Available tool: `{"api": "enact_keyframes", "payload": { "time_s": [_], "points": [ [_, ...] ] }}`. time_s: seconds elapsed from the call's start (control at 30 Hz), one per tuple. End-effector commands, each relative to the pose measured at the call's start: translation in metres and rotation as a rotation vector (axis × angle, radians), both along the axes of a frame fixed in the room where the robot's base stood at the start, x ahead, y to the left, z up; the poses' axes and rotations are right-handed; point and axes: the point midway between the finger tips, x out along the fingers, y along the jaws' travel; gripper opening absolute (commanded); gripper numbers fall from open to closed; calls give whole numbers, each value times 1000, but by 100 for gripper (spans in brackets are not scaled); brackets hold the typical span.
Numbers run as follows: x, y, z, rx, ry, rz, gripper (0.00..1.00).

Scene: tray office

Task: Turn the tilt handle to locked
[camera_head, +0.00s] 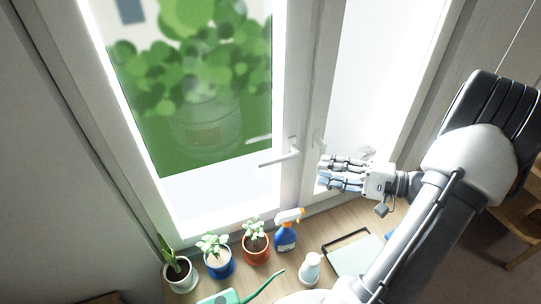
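The tilt handle (279,158) is a white lever on the middle frame of the window. It lies roughly level, its grip pointing left from its mount. My gripper (320,172) is just right of the handle and a little lower in the picture, with its fingers pointing left. A gap shows between its fingertips and the lever. A second pale fitting (319,141) shows on the frame to the right, above my gripper.
Below the window, a wooden surface (318,234) holds several potted plants (256,246), a blue spray bottle (286,232), a white bottle (310,268), a green watering can (230,297) and a tray (355,256). Wooden furniture (522,215) stands at the right.

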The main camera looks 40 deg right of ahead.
Motion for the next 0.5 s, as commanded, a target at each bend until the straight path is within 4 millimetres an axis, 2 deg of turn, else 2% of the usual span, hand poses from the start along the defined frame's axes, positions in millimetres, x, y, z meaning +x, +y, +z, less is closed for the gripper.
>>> {"api": "enact_keyframes", "payload": {
  "time_s": [0.5],
  "points": [
    [93, 59, -15, 2, 5, 9, 33]
  ]
}}
